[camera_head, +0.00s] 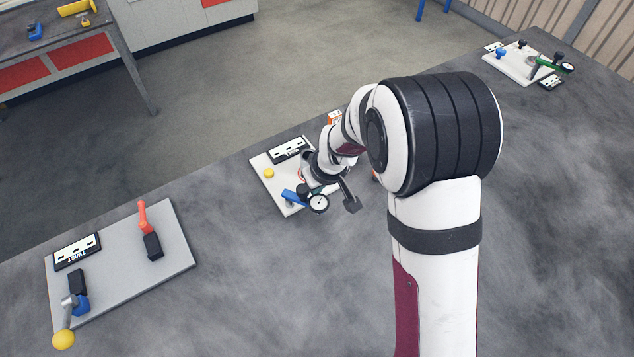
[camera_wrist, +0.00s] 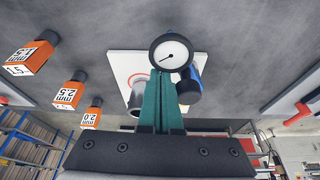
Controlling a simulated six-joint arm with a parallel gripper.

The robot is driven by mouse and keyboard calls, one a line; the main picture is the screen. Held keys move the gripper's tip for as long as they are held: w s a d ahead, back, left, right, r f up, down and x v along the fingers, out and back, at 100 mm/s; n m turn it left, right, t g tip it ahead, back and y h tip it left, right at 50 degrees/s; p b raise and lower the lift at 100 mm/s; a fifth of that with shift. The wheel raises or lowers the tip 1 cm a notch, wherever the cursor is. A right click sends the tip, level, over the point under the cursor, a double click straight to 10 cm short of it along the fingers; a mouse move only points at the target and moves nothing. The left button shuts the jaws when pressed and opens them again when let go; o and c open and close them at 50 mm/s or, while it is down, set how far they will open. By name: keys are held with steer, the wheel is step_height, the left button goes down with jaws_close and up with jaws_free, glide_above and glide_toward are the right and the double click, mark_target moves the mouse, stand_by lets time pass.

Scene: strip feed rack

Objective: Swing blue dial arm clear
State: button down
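The blue dial arm (camera_head: 293,196) is on the white board (camera_head: 269,189) in the middle of the bench, with a round white-faced dial (camera_head: 318,204) at its end. In the wrist view the dial (camera_wrist: 172,52) is just beyond my fingertips, and the blue part (camera_wrist: 191,86) is right beside them. My gripper (camera_wrist: 163,82) has teal fingers, which look closed together and stand between the blue part and a grey cylinder (camera_wrist: 137,98). I cannot see anything held between them. In the head view my wrist hides part of the board and most of the fingers.
A yellow knob (camera_head: 269,173) and a black label plate (camera_head: 290,149) are on the same board. Orange size blocks (camera_wrist: 69,92) stand nearby. Another board (camera_head: 185,240) with a red lever is front left; one with a green arm (camera_head: 546,63) is far right.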

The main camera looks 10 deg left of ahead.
steer(key=shift+s, duration=0.1)
stand_by(0.5)
steer(key=w, duration=0.3)
steer(key=shift+w+a, duration=0.1)
steer(key=shift+a, duration=0.25)
steer(key=shift+w+a+r, duration=0.1)
steer(key=shift+w+r, duration=0.15)
steer(key=shift+r, duration=0.45)
steer(key=s+a+v, duration=0.1)
steer(key=v, duration=0.7)
steer(key=shift+r, duration=0.25)
steer(key=shift+s+d, duration=0.1)
steer(key=shift+d, duration=0.05)
steer(key=s+d+r+m+g, duration=0.1)
steer(key=s+d+r+m, duration=0.2)
steer(key=s+d+m, duration=0.35)
steer(key=s+d+r+m+g, duration=0.1)
steer(key=s+d+r+m, duration=0.25)
steer(key=s+d, duration=0.55)
steer(key=s+d+m+g, duration=0.1)
steer(key=s+m, duration=0.2)
steer(key=s, duration=0.9)
steer(key=shift+f+m+h, duration=0.25)
steer(key=shift+m+h, duration=0.05)
steer(key=shift+m, duration=0.1)
